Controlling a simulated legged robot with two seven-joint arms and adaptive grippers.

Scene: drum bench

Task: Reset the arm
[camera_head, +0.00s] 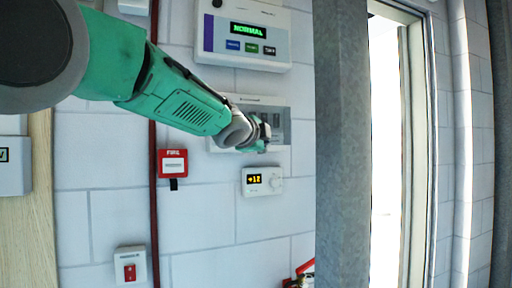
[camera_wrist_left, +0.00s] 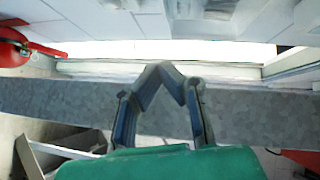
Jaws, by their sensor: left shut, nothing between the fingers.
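My left arm reaches in from the upper left of the head view, its green forearm in front of the wall. My left gripper (camera_head: 264,142) is in front of a white switch panel (camera_head: 280,110) and partly covers it. In the left wrist view the left gripper (camera_wrist_left: 160,68) shows with its two fingertips together and nothing between them. My right gripper is in neither view.
A panel reading NORMAL (camera_head: 245,35) is above. A red fire call point (camera_head: 173,163), a thermostat (camera_head: 263,181) and a red switch (camera_head: 130,266) are on the wall. A grey post (camera_head: 342,150) stands right of the gripper, beside a bright doorway (camera_head: 385,150). A red extinguisher (camera_wrist_left: 12,48) shows too.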

